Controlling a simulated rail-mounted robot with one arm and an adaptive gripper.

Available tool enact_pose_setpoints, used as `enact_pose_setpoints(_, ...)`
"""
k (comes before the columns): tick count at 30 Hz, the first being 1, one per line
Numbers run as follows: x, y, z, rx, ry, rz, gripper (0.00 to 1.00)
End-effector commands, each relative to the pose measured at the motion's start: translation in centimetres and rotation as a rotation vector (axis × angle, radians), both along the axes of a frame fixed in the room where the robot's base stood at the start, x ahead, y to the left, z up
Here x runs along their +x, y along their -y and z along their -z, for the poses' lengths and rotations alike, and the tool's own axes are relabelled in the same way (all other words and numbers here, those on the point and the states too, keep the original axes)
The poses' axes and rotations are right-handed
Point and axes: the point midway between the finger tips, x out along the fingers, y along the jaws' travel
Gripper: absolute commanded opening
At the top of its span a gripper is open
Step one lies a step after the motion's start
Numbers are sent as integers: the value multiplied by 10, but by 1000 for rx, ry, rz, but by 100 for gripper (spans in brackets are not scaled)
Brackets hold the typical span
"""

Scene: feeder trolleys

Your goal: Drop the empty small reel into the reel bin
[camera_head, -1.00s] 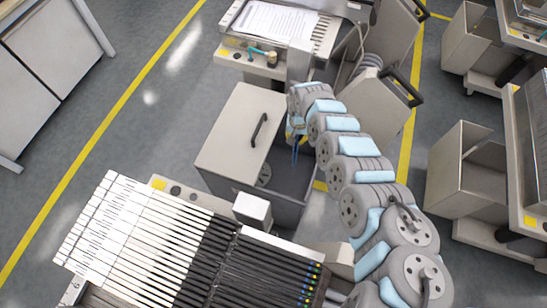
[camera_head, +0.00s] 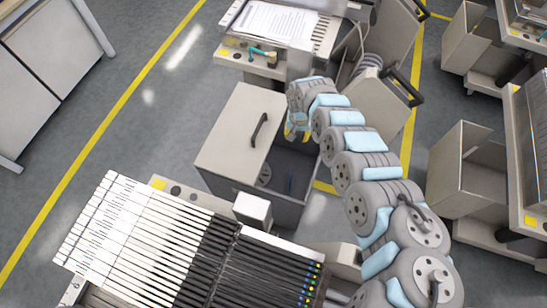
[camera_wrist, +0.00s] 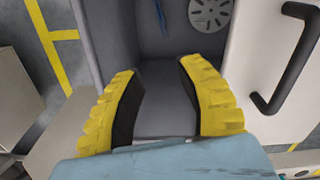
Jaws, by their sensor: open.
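The reel bin (camera_head: 265,208) is a grey box, its left part covered by a beige lid (camera_head: 228,138) with a dark handle. Its right part is open. My gripper (camera_head: 296,133) is above the opening. In the wrist view its yellow fingers (camera_wrist: 164,100) are wide apart with nothing between them. A narrow dark blue piece, apparently the small reel seen edge-on (camera_head: 290,184), is inside the bin, apart from the fingers. It also shows as thin blue shapes near the top of the wrist view (camera_wrist: 203,27). Whether it has landed, I cannot tell.
A grey perforated disc (camera_wrist: 209,12) is also in the bin. A feeder trolley with white and black strips (camera_head: 190,250) stands in front, with a white block (camera_head: 252,210) at its edge. Another trolley (camera_head: 262,62) stands behind. Grey open bins are at right.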

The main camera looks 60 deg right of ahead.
Motion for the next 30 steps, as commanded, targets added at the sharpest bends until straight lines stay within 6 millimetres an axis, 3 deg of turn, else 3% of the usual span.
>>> enact_pose_setpoints(21,-1,0,-88,-3,-1,0,37)
enact_pose_setpoints(30,-2,-1,-101,0,-4,-1,37)
